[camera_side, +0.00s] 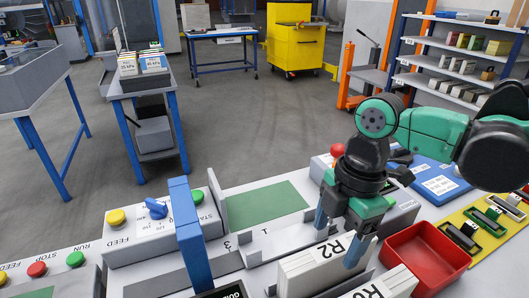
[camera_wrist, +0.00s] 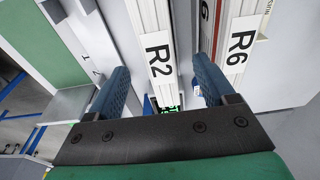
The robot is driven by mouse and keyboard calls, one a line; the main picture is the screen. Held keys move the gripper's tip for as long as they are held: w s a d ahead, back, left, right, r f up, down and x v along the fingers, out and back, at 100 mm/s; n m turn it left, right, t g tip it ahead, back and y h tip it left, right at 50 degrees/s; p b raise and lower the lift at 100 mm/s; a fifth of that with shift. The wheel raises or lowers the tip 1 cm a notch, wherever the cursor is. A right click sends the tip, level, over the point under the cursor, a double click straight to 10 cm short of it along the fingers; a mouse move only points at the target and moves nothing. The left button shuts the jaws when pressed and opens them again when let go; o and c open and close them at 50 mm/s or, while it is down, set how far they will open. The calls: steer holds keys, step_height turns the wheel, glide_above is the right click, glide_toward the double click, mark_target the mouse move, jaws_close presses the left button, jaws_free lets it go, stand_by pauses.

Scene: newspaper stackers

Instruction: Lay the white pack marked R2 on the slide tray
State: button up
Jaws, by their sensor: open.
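My gripper (camera_side: 339,236) is open above the pack's R2 end, one finger to each side. In the wrist view my gripper's fingers (camera_wrist: 160,88) show clear gaps on both sides of the pack. A flat grey tray with a green pad (camera_side: 268,206), which looks like the slide tray, lies empty left of my gripper.
A white pack marked R6 (camera_wrist: 241,40) stands close beside R2, right of my right finger in the wrist view. A red bin (camera_side: 425,257) sits right of the packs. A blue upright (camera_side: 187,232) and a button panel (camera_side: 150,222) stand left of the green pad.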

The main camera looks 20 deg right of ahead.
mark_target(331, 249)
steer(key=shift+a+f, duration=0.2)
steer(key=shift+f, duration=1.15)
steer(key=shift+a+f, duration=0.15)
steer(key=shift+f, duration=1.2)
jaws_close()
